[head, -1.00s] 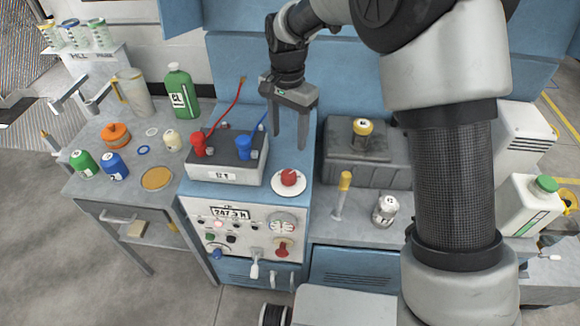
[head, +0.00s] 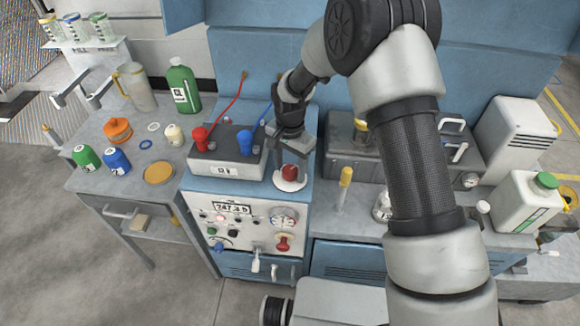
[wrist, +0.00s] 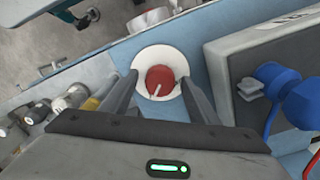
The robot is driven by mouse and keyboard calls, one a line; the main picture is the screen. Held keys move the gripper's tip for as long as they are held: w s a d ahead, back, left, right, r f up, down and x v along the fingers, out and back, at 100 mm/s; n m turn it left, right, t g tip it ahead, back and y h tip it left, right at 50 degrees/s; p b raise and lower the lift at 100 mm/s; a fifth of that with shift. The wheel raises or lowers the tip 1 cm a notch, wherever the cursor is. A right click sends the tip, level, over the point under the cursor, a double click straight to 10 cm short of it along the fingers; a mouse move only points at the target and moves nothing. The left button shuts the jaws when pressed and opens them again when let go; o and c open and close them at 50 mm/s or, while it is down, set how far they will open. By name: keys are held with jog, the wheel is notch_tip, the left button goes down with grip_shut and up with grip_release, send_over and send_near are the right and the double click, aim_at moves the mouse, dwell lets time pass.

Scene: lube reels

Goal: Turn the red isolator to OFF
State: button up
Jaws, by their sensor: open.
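A round red knob (head: 289,172) sits on a white disc (head: 287,184) on top of the blue cabinet, beside the grey battery-like box. The wrist view shows the red knob (wrist: 160,81) with a pale line across it, on the white disc (wrist: 158,56). My gripper (head: 291,166) is open, pointing down at the knob. In the wrist view the fingers lie on either side of the knob; I cannot tell whether they touch it. A second red knob (head: 283,242) is on the cabinet's front panel. Any ON or OFF marking is too small to read.
The grey box (head: 226,167), with a red clamp (head: 200,138) and a blue clamp (head: 246,143), stands close on the left. A yellow-handled tool (head: 344,186) stands to the right. Bottles and jars fill the left table.

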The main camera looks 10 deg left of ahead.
jog(key=shift+c, duration=0.2)
jog(key=c, duration=1)
jog(key=shift+n+b, duration=0.3)
jog(key=n+b, duration=0.2)
jog(key=n, duration=0.1)
jog(key=shift+f+n, duration=0.1)
jog(key=shift+n, duration=0.2)
jog(key=n+b, duration=0.1)
jog(key=n, duration=0.3)
jog(key=shift+n+b, duration=0.3)
jog(key=n, duration=0.4)
jog(key=shift+n+b, duration=0.3)
jog(key=shift+b, duration=0.05)
jog(key=shift+n, duration=2.3)
